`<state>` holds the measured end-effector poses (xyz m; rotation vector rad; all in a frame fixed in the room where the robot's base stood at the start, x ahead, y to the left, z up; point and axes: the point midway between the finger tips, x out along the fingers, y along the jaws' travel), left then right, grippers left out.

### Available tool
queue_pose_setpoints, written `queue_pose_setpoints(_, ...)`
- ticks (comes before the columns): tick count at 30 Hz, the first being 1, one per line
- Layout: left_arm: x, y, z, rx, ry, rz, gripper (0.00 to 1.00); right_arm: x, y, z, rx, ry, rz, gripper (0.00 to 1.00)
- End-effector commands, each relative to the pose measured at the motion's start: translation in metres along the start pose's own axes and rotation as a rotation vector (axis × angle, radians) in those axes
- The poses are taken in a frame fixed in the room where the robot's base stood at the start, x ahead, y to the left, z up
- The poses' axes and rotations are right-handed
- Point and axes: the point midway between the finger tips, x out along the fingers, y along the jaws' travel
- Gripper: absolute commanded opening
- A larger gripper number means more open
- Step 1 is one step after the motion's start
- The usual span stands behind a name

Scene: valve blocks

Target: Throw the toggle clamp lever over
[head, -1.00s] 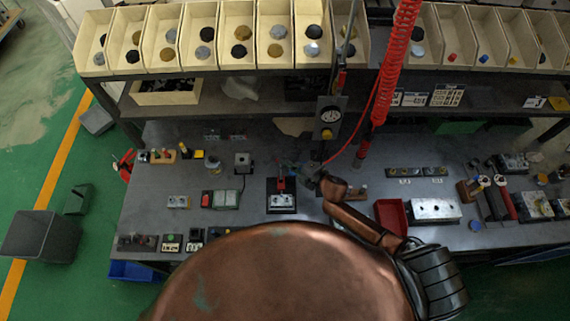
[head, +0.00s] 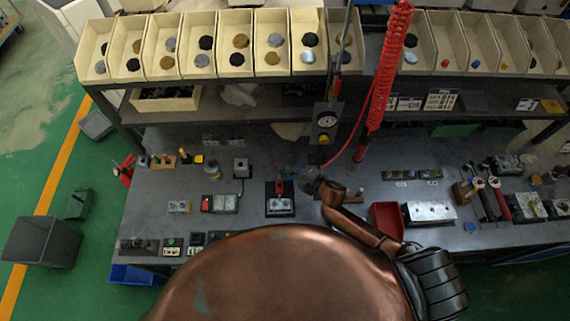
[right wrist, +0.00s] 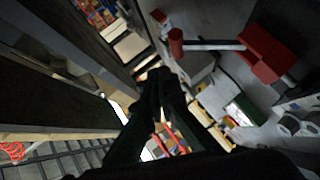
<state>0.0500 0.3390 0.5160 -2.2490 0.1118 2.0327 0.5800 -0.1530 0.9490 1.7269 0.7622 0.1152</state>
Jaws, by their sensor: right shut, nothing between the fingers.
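The toggle clamp (head: 281,204) stands on a black base on the bench, with a silver block in front and a red part on top. In the right wrist view, a grey bar (right wrist: 212,45) with a red knob at one end and a red block at the other appears to be its lever. My left gripper is not in view.
A red bin (head: 386,217) and a silver block (head: 429,212) lie to the right. A red coiled hose (head: 382,80) and a hanging gauge box (head: 326,124) are behind my right arm.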

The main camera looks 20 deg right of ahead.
Motion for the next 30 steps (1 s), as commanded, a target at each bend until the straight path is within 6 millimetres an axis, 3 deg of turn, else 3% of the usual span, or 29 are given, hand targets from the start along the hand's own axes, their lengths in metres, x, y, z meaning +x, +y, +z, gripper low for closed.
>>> queue_pose_setpoints(2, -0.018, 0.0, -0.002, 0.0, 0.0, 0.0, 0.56, -0.007, 0.013, -0.012, -0.001, 0.005, -0.001, 0.0)
queue_pose_setpoints(9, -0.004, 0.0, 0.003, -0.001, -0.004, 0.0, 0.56, -0.061, 0.023, -0.002, -0.004, 0.0, -0.001, 0.0)
queue_pose_setpoints(15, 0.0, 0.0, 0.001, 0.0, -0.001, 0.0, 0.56, -0.09, 0.034, 0.0, -0.001, -0.002, 0.001, 0.0)
queue_pose_setpoints(21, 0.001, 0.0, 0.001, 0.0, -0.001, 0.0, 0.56, -0.101, 0.038, -0.001, 0.0, 0.0, 0.001, 0.0)
queue_pose_setpoints(30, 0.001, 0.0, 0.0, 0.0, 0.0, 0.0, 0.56, -0.1, 0.039, -0.001, 0.0, 0.001, 0.001, 0.0)
